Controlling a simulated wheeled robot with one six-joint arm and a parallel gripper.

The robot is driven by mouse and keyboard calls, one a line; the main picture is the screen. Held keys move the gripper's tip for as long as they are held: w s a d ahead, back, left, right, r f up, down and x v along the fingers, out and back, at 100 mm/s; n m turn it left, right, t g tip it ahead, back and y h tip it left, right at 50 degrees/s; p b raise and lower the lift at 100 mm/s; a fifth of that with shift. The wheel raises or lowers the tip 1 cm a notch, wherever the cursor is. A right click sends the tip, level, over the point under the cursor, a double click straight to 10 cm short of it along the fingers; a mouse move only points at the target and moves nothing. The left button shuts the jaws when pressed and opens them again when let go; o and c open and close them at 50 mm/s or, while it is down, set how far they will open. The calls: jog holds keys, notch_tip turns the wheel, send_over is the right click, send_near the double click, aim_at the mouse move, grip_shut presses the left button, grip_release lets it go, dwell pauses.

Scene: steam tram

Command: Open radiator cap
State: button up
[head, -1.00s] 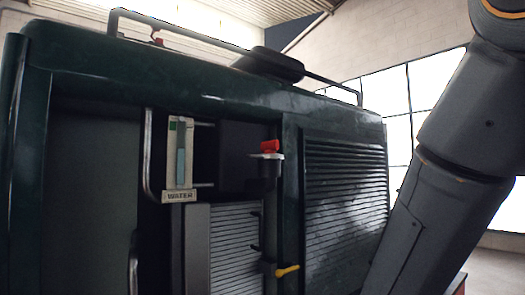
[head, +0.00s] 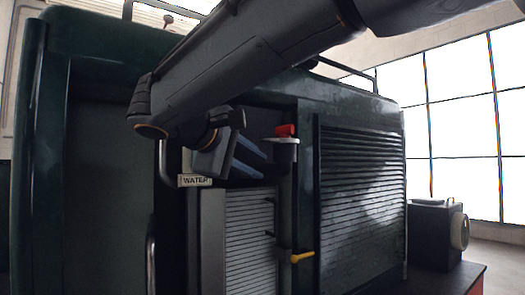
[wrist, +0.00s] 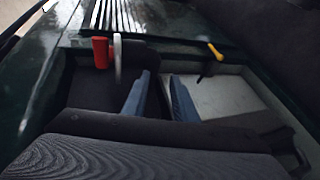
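The red radiator cap (head: 286,130) sits on top of a dark filler neck with a pale flange (head: 282,141), beside the louvred panel. In the wrist view the red cap (wrist: 101,52) is left of my fingers, next to a pale upright edge. My gripper (head: 264,165) has two blue fingers pointing right toward the filler neck, slightly below and left of the cap. In the wrist view my gripper (wrist: 158,75) is open, with an empty gap between the fingers. It is not touching the cap. My arm hides most of the water gauge.
A WATER label (head: 195,181) shows beneath my gripper. A yellow-handled valve (head: 302,257) is lower on the pipe, and it also shows in the wrist view (wrist: 215,51). A metal handrail (head: 151,255) stands at left. The louvred panel (head: 360,200) is right of the cap.

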aim_at(262, 141)
notch_tip(262, 141, up, 7)
jog(key=s+a+t, duration=0.2)
jog(key=shift+h, duration=0.4)
jog(key=p+x, duration=0.2)
jog(key=x, duration=0.5)
jog(key=shift+w+d+f, duration=0.1)
jog(key=shift+w+f, duration=0.15)
jog(key=shift+w, duration=0.15)
jog(key=shift+f+g, duration=0.15)
jog(key=shift+g, duration=0.15)
grip_shut()
